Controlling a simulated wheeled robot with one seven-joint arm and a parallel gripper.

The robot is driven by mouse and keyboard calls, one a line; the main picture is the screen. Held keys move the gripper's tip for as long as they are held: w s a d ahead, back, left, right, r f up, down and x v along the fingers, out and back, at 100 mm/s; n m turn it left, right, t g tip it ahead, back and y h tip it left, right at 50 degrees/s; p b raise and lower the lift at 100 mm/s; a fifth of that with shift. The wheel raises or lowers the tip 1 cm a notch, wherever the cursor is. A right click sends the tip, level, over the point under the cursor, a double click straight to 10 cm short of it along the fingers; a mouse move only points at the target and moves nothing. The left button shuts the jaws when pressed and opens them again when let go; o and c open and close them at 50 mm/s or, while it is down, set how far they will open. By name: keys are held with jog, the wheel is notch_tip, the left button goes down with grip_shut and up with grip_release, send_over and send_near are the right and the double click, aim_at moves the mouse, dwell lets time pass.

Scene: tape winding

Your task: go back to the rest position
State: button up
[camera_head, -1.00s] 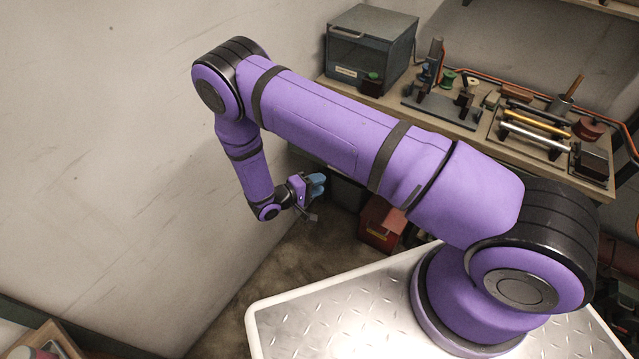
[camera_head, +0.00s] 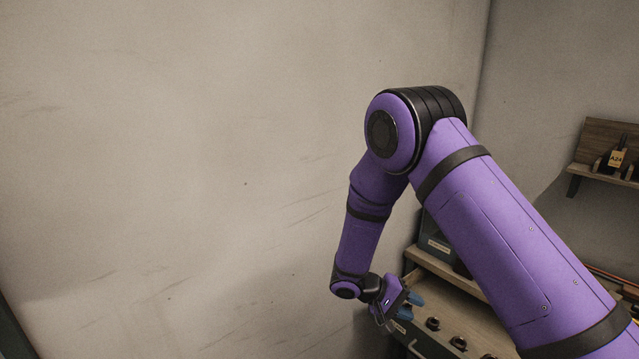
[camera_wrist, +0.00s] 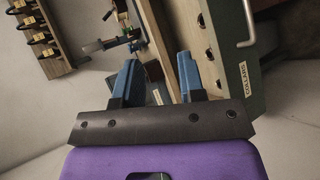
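My gripper (camera_head: 408,308) hangs at the end of my bent purple arm, in front of the workbench (camera_head: 445,272) in the head view. In the wrist view my gripper (camera_wrist: 157,76) shows two blue fingers standing apart with nothing between them. Part of the bench and the things on it are hidden behind my arm in the head view.
A drawer front marked "COLLARS" (camera_wrist: 238,70) is close to the right finger in the wrist view. Several dark round pieces lie along the bench. A bare wall (camera_head: 180,150) fills the left.

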jog(key=s+d+r+m+y, duration=0.1)
jog(key=s+d+r+y, duration=0.15)
jog(key=r, duration=0.55)
jog(key=s+d+r+y, duration=0.2)
jog(key=s+r, duration=0.2)
jog(key=r, duration=0.4)
jog(key=s+d+r+m+y, duration=0.1)
jog(key=s+d+r+y, duration=0.15)
jog(key=r, duration=0.55)
jog(key=s+r+t+y, duration=0.2)
jog(key=s+r, duration=0.4)
jog(key=s, duration=0.4)
jog(key=s+d+r+n+t+y, duration=0.1)
jog(key=s+r+t+y, duration=0.2)
jog(key=s+r, duration=0.3)
jog(key=s+t, duration=0.1)
jog(key=s, duration=0.3)
jog(key=shift+s+r, duration=0.2)
jog(key=shift+r, duration=0.2)
jog(key=shift+d, duration=0.25)
